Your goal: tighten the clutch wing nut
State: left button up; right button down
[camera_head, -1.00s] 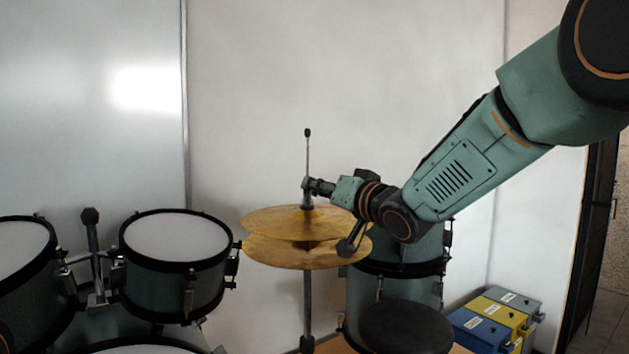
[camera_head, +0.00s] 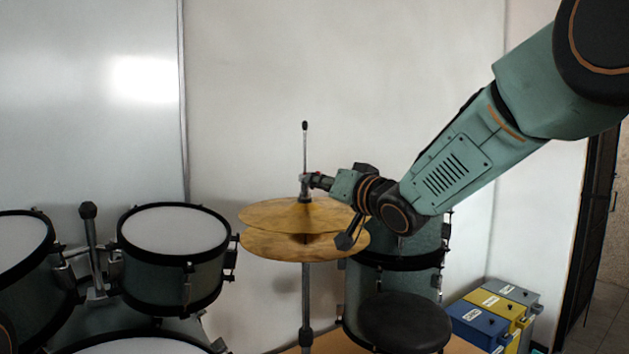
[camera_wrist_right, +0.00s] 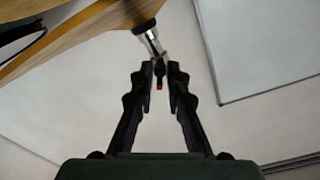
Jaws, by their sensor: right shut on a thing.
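The hi-hat's two brass cymbals (camera_head: 275,214) sit level on an upright stand, one above the other, with a gap between them. The clutch (camera_head: 304,192) is on the thin rod above the top cymbal. My right gripper (camera_head: 312,178) reaches it from the right. In the right wrist view the fingers (camera_wrist_right: 163,78) are shut on the small dark wing nut (camera_wrist_right: 159,70) beside the metal clutch (camera_wrist_right: 150,40). A small red spot shows there. The fingers hide much of the nut. My left gripper is not in view.
Drums (camera_head: 175,232) stand at left, and a larger drum (camera_head: 395,275) stands behind the cymbals at right. A round black seat (camera_head: 404,322) is in front of it. Blue, yellow and grey boxes (camera_head: 497,312) are on the floor at right. A pale wall is behind.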

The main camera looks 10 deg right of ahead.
jog(key=m+p, duration=0.1)
jog(key=p, duration=0.1)
jog(key=m+p, duration=0.1)
jog(key=p, duration=0.1)
jog(key=shift+r+m, duration=0.25)
jog(key=shift+m, duration=0.15)
jog(key=c, duration=1.8)
grip_release()
jog(key=shift+m+p, duration=0.3)
jog(key=shift+m, duration=0.2)
jog(key=shift+o, duration=0.7)
jog(key=shift+f, duration=0.1)
jog(key=o, duration=0.3)
jog(key=shift+s+d, duration=0.15)
jog(key=shift+f, duration=0.1)
